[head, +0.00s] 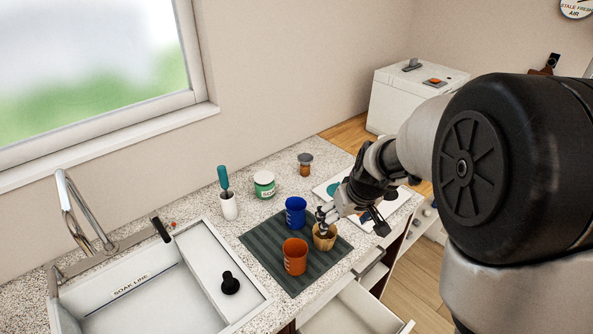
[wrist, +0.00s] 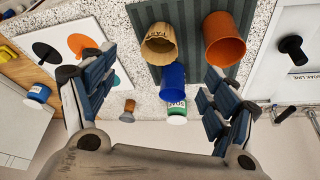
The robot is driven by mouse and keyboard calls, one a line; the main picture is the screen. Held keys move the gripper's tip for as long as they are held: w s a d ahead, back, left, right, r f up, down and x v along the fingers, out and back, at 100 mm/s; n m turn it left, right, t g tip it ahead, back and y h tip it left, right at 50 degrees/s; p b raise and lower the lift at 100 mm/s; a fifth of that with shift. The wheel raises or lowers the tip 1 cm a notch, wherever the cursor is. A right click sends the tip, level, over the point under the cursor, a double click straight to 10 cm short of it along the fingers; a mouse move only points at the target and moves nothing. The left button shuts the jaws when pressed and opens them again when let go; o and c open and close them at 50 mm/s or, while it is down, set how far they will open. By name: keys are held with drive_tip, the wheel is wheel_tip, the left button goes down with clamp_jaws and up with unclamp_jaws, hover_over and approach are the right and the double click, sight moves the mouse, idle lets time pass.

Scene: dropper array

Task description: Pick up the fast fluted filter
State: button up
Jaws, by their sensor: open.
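The fast fluted filter (head: 325,240) is a tan, ribbed cup with dark lettering, standing on the dark striped mat (head: 283,278) near its right corner. In the wrist view the filter (wrist: 160,46) shows its open mouth, at the upper middle. My gripper (head: 326,216) is right at the filter's rim in the head view and partly covers it; I cannot tell whether they touch. In the wrist view my gripper (wrist: 158,75) has its fingers wide apart with nothing held between them.
A blue cup (head: 295,212) and an orange cup (head: 295,256) stand close by on the mat. Behind are a green-labelled jar (head: 264,185), a small brown jar (head: 305,164) and a white holder (head: 228,206) with a teal-handled tool. The sink (head: 150,296) is left; an open drawer (head: 355,312) juts out in front.

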sight(330, 240)
drive_tip(key=b+x, duration=0.1)
drive_tip(key=x, duration=0.5)
drive_tip(key=b+x, duration=0.2)
drive_tip(key=x, duration=0.4)
drive_tip(key=shift+w+f, duration=0.25)
drive_tip(key=shift+w, duration=0.1)
drive_tip(key=x, duration=0.2)
drive_tip(key=b+x, duration=0.1)
drive_tip(key=x, duration=0.2)
drive_tip(key=shift+w+a+f, duration=0.15)
drive_tip(key=shift+w+a, duration=0.25)
drive_tip(key=shift+w, duration=0.1)
drive_tip(key=shift+c, duration=0.2)
drive_tip(key=c, duration=0.8)
